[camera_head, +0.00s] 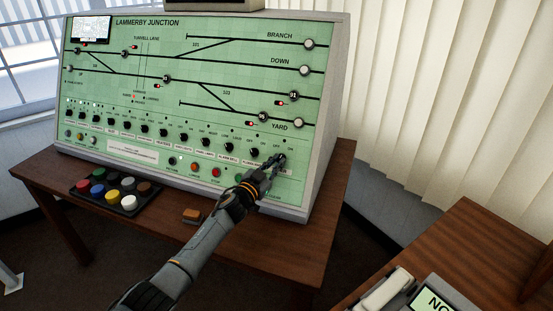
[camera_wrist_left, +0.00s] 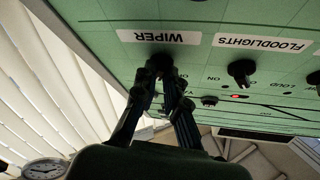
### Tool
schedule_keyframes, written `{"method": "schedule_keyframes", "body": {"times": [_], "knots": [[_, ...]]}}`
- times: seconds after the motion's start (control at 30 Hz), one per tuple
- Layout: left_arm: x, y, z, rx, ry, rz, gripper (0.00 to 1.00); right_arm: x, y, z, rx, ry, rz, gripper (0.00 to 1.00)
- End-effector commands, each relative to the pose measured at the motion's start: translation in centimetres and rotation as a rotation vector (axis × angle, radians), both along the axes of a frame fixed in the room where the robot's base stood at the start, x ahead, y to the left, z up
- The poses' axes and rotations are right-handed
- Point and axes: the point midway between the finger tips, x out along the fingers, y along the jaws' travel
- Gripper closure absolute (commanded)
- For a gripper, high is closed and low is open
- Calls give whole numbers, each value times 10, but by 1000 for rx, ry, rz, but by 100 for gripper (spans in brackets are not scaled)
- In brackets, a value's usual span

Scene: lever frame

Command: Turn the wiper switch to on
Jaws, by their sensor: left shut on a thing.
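The green control panel (camera_head: 120,165) stands on a wooden desk. The wiper switch is a small black knob at the right end of its row of knobs. In the left wrist view its white WIPER label (camera_wrist_left: 158,37) shows upside down, right beside the knob. My left gripper (camera_head: 275,163) reaches the panel there. In the left wrist view the two fingertips of my left gripper (camera_wrist_left: 160,72) are closed around the wiper knob (camera_wrist_left: 160,60). The fingers hide most of the knob, so I cannot tell which way it points. My right gripper is not in view.
The floodlights knob (camera_wrist_left: 241,71) sits close beside the wiper knob. Below the knob row are several small coloured buttons, one red (camera_head: 216,172). A telephone (camera_head: 385,289) is at lower right.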

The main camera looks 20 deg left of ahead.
Motion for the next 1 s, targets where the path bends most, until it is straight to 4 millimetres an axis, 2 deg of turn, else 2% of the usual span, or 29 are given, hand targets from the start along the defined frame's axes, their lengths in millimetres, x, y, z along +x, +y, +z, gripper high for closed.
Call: {"method": "schedule_keyframes", "body": {"times": [0.03, 0.4, 1.0], "knots": [[2, 3, 8, 35, -8, -14, 100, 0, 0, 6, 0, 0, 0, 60], [3, 4, 8, 189, -17, -99, 100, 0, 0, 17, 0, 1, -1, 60], [3, 4, 7, 225, -19, -116, 100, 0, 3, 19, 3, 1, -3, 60]]}}
